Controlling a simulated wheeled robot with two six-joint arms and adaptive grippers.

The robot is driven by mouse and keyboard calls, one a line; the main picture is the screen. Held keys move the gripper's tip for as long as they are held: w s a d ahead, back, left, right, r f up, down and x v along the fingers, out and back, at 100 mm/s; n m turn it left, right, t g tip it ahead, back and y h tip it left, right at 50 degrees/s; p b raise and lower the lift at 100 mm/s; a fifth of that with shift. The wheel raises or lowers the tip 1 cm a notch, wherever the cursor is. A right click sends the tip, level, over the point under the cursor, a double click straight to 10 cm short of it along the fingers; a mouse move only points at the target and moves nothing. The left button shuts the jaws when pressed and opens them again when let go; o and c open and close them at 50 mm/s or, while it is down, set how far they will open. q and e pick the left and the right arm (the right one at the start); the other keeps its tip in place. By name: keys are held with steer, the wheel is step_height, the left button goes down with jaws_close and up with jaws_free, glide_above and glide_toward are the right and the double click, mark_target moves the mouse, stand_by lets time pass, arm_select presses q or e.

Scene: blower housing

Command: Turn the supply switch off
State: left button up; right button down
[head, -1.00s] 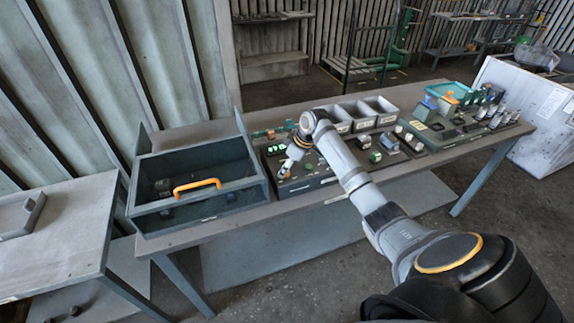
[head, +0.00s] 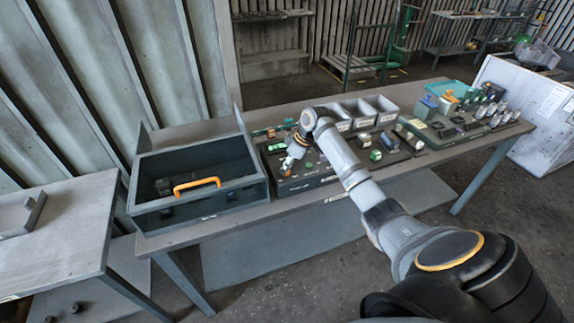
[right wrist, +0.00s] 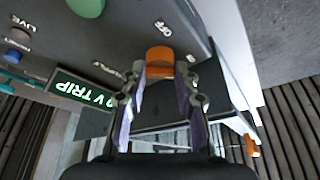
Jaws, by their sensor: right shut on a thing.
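The supply switch, an orange knob (right wrist: 160,58), sits on the grey control panel (right wrist: 125,22) in the right wrist view. An "OFF" label is printed beside it. My right gripper (right wrist: 163,72) has its two fingertips on either side of the knob and is shut on it. In the head view my right gripper (head: 287,168) is at the dark panel box (head: 310,182) on the bench, and the knob is too small to make out there. How far the knob is turned cannot be told. My left gripper is not in view.
A green "TRIP" display (right wrist: 82,90) and several buttons are on the panel. A grey open box with an orange handle (head: 197,186) stands left of it on the bench. Grey bins (head: 360,113) and another panel with levers (head: 470,125) stand to the right.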

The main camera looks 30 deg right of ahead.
steer(key=shift+w+n+g+y, duration=0.1)
steer(key=shift+n+g+y, duration=0.2)
steer(key=shift+n, duration=0.8)
steer(key=shift+n+g, duration=0.3)
steer(key=shift+n, duration=0.6)
steer(key=n+b, duration=0.1)
steer(key=n, duration=0.1)
steer(key=n+g+y+b, duration=0.1)
steer(key=n+b, duration=0.1)
steer(key=shift+w+d+f+g, duration=0.1)
steer(key=shift+w+g, duration=0.1)
steer(key=shift+g, duration=0.1)
steer(key=n+g+b, duration=0.1)
steer(key=n+b, duration=0.2)
steer(key=n, duration=0.1)
steer(key=shift+w, duration=0.1)
steer(key=n+g+b, duration=0.1)
steer(key=n+b, duration=0.2)
steer(key=shift+g+b, duration=0.35)
steer(key=shift+g, duration=0.05)
steer(key=shift+n+h+b, duration=0.3)
steer(key=shift+n+b, duration=0.75)
steer(key=shift+n, duration=0.05)
steer(key=shift+g, duration=0.3)
steer(key=c, duration=1)
jaws_free()
